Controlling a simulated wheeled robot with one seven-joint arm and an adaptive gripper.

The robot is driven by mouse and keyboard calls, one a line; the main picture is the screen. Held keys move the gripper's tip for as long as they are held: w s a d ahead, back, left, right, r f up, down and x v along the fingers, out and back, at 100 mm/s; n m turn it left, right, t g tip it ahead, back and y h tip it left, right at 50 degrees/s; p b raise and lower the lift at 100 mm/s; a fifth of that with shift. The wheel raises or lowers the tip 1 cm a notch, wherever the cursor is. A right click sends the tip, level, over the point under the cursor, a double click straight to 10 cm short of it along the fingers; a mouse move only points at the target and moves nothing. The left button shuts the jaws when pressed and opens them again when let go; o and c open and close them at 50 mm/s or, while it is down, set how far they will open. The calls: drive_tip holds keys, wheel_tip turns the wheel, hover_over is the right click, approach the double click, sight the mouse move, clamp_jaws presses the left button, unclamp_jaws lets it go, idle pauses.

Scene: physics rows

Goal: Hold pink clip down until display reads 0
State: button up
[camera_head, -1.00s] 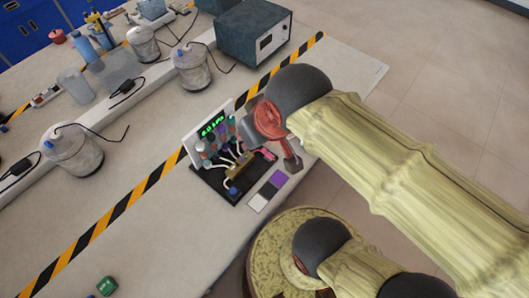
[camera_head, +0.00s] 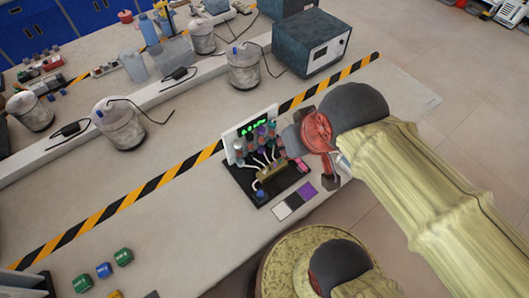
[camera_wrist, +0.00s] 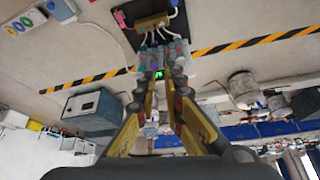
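The pink clip (camera_head: 302,165) sits at the right end of a black board (camera_head: 250,186). It also shows at the upper left in the wrist view (camera_wrist: 121,19). The display (camera_head: 253,127) is a strip of green digits on an upright white panel behind several coloured bottles; its reading is too small to tell. My gripper (camera_head: 309,160) is over the right side of the board, close to the clip; I cannot tell whether it touches. In the wrist view my two gold fingers (camera_wrist: 165,72) are apart with nothing held between them, and the green display shows between them.
A brass-coloured block with white leads (camera_head: 272,172) is on the board. White, black and purple swatches (camera_head: 307,188) lie in front. A teal box (camera_head: 312,42) stands behind the striped tape (camera_head: 180,172). Green and blue blocks (camera_head: 122,256) are at front left.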

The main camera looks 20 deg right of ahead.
drive_tip(key=shift+c, duration=0.2)
drive_tip(key=shift+c, duration=0.6)
drive_tip(key=shift+d+f, duration=0.3)
clamp_jaws()
drive_tip(key=w+d+f+m+g, duration=0.2)
drive_tip(key=w+d+f+m, duration=0.4)
drive_tip(key=f, duration=0.3)
drive_tip(key=w+d+f+m+g, duration=0.3)
drive_tip(key=w+d+f+m, duration=0.3)
drive_tip(key=w+f+m, duration=0.2)
wheel_tip(320, 180, down, 3)
drive_tip(key=shift+w+d+r+m+g, duration=0.2)
drive_tip(key=shift+w+d+m+g, duration=0.1)
drive_tip(key=shift+d+m, duration=0.15)
